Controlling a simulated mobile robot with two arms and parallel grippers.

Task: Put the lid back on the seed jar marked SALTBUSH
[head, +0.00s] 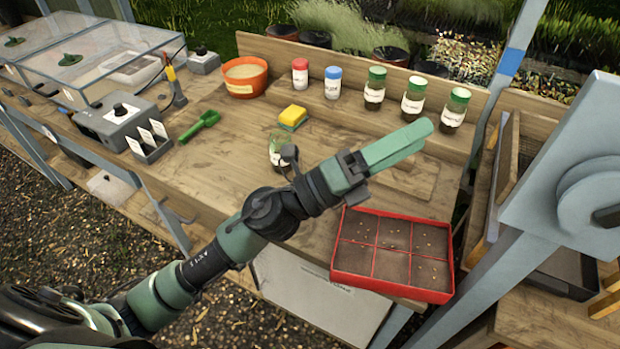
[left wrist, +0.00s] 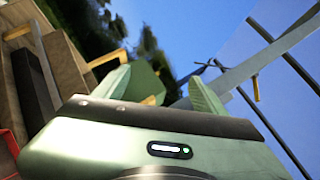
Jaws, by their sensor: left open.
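A clear glass jar with a pale label (head: 276,155) stands on the bench, partly hidden behind my left arm. It appears to have no lid. Three dark-filled jars with green lids stand at the back right: one (head: 374,88), a second (head: 413,97) and a third (head: 455,108). I cannot read SALTBUSH on any label. I cannot make out a loose lid. My left gripper (head: 420,136) is open above the bench, right of the open jar and apart from it. Its fingers also show in the left wrist view (left wrist: 158,88), with a blurred green shape beyond. My right gripper is not in view.
A red seed tray (head: 341,277) sits at the front right edge. A yellow sponge (head: 293,117), green scoop (head: 200,126), orange bowl (head: 246,90), red-capped bottle (head: 300,74) and blue-capped bottle (head: 332,83) stand behind. A grey post structure (head: 545,205) rises at right.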

